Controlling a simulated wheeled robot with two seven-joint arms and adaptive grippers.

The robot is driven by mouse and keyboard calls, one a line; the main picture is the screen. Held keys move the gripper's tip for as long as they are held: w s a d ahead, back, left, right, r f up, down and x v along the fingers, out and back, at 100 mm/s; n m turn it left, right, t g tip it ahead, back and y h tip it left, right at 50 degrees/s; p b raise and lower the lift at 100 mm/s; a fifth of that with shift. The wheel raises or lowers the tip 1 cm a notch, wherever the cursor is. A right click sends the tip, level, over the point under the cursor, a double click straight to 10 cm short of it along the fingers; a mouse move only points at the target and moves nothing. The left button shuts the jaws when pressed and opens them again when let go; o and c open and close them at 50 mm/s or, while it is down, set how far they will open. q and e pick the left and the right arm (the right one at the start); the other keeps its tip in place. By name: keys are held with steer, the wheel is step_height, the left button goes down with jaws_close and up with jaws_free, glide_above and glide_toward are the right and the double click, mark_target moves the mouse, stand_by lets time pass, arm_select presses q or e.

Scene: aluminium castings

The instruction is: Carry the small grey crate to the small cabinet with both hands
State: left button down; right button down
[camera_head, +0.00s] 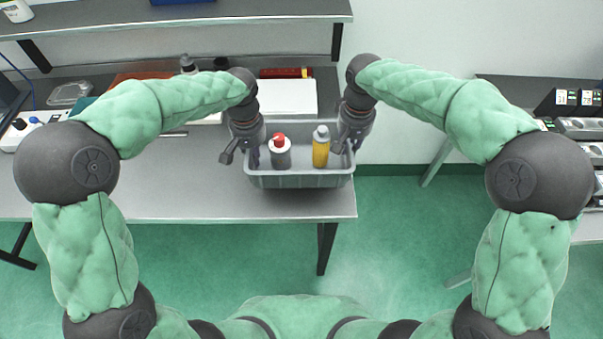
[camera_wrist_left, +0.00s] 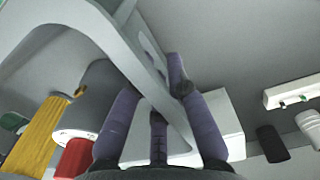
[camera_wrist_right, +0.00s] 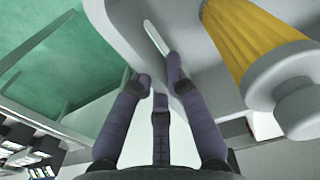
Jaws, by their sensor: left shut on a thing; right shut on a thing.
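The small grey crate (camera_head: 300,180) is at the right end of the grey table in the head view. It holds a grey bottle with a red cap (camera_head: 280,152) and a yellow bottle with a grey cap (camera_head: 321,147). My left gripper (camera_head: 245,152) is shut on the crate's left wall, which also shows in the left wrist view (camera_wrist_left: 140,62). My right gripper (camera_head: 346,142) is shut on the crate's right wall, seen in the right wrist view (camera_wrist_right: 178,45). I cannot tell whether the crate touches the tabletop. The small cabinet is not identifiable in these views.
The grey table (camera_head: 190,190) carries a white box (camera_head: 288,96) behind the crate and a clear container (camera_head: 69,93) at the left. A shelf (camera_head: 180,18) hangs above it. Another table with devices (camera_head: 580,125) stands at the right. Green floor (camera_head: 400,235) is free between the tables.

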arm_select(q)
steer(key=shift+f, duration=0.1)
arm_select(e)
steer(key=shift+f, duration=0.1)
